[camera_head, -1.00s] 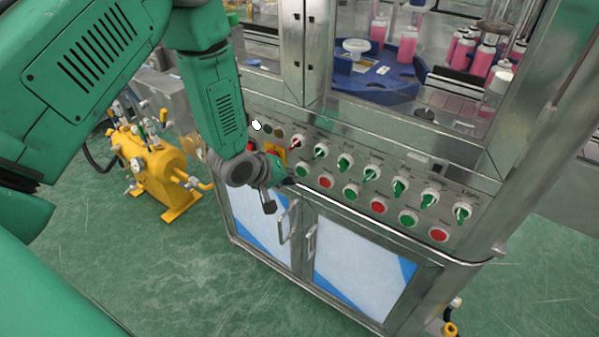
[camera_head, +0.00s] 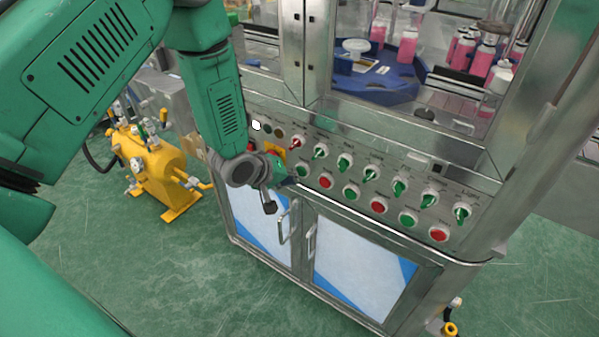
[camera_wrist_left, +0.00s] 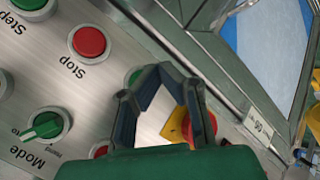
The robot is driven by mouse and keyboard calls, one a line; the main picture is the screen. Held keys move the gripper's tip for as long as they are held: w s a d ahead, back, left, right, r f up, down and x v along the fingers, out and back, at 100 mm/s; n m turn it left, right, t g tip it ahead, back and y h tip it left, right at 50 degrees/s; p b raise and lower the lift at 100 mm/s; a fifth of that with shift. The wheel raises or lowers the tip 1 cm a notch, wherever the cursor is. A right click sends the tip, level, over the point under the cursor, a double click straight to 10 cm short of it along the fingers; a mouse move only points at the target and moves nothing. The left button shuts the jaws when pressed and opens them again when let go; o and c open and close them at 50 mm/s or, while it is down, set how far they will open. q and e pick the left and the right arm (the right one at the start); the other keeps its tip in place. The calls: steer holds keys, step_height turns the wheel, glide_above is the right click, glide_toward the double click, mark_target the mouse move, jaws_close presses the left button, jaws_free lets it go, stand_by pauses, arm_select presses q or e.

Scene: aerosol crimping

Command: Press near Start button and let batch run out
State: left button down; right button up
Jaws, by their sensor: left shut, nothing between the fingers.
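A steel control panel (camera_head: 400,190) carries rows of green and red buttons and knobs. My left gripper (camera_head: 284,183) is at its left end, fingers shut and empty, close beside a green button (camera_head: 302,171). In the left wrist view the shut fingers (camera_wrist_left: 168,72) partly cover a green button (camera_wrist_left: 135,76), whose label is hidden. A red button marked Stop (camera_wrist_left: 88,42) is beside it. I cannot tell whether the fingertips touch the green button. Pink bottles (camera_head: 407,45) stand around the blue turntable (camera_head: 385,85) behind the panel. My right gripper is not in view.
A red knob on a yellow plate (camera_wrist_left: 200,126) is close to my left fingers. Cabinet doors with handles (camera_head: 310,242) are below the panel. A yellow tank (camera_head: 160,170) stands on the green floor at left. The floor in front is clear.

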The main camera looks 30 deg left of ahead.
arm_select(q)
steer(key=shift+d+r, duration=0.1)
steer(key=shift+d, duration=0.2)
steer(key=shift+w, duration=0.1)
steer(key=shift+w+a, duration=0.2)
steer(key=shift+w, duration=0.05)
steer(key=shift+w+d, duration=0.1)
steer(key=shift+w, duration=0.05)
stand_by(0.4)
